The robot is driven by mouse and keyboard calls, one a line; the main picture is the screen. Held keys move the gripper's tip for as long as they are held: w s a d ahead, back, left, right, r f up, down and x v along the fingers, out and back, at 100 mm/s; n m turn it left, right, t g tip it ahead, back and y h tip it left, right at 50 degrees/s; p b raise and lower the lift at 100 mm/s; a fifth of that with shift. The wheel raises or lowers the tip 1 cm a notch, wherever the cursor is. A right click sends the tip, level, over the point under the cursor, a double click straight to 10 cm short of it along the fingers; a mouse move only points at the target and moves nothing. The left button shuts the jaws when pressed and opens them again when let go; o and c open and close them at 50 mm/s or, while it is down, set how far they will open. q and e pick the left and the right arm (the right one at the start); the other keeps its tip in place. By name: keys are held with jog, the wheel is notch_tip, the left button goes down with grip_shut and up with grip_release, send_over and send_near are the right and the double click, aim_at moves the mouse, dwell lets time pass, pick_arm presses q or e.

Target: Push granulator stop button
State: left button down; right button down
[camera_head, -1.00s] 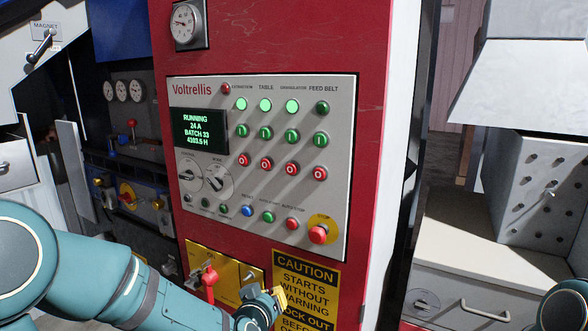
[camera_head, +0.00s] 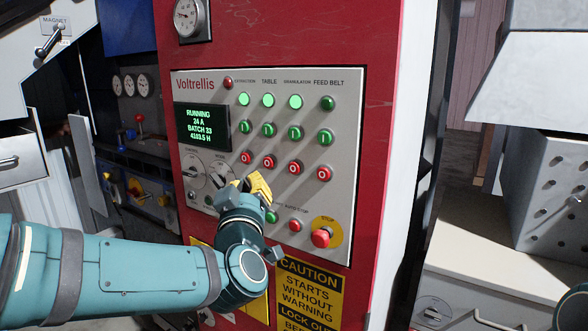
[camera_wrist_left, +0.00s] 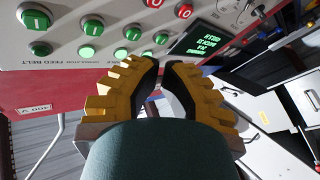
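The granulator stop button (camera_head: 295,167) is a red round button in the third column of the panel (camera_head: 345,170), below the granulator's green button (camera_head: 295,133) and lit lamp (camera_head: 295,102). My left gripper (camera_head: 248,187) is in front of the panel, left of and below the granulator stop button. Its yellow fingers look closed, with tips nearly together in the left wrist view (camera_wrist_left: 161,64) and nothing between them. That view shows two red stop buttons at its top edge; the granulator one is outside it. My right gripper is out of view.
Other red stop buttons (camera_head: 269,162) flank the granulator one. A red mushroom stop (camera_head: 321,237) on a yellow disc sits lower right. The display (camera_head: 202,125) reads RUNNING. My left gripper and forearm hide part of the lower button row and caution plate.

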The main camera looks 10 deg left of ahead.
aim_at(295, 168)
pick_arm(q)
jog(key=shift+w+d+p, duration=0.3)
jog(key=shift+w+d, duration=0.2)
jog(key=shift+w, duration=0.9)
jog(key=shift+w+d+p, duration=0.25)
jog(key=shift+w+d, duration=0.25)
jog(key=shift+w, duration=0.9)
jog(key=shift+w+d+p, duration=0.3)
jog(key=shift+w+d, duration=0.2)
jog(key=shift+w, duration=0.9)
jog(key=shift+w, duration=0.1)
jog(key=shift+w+d, duration=0.15)
jog(key=shift+w, duration=0.15)
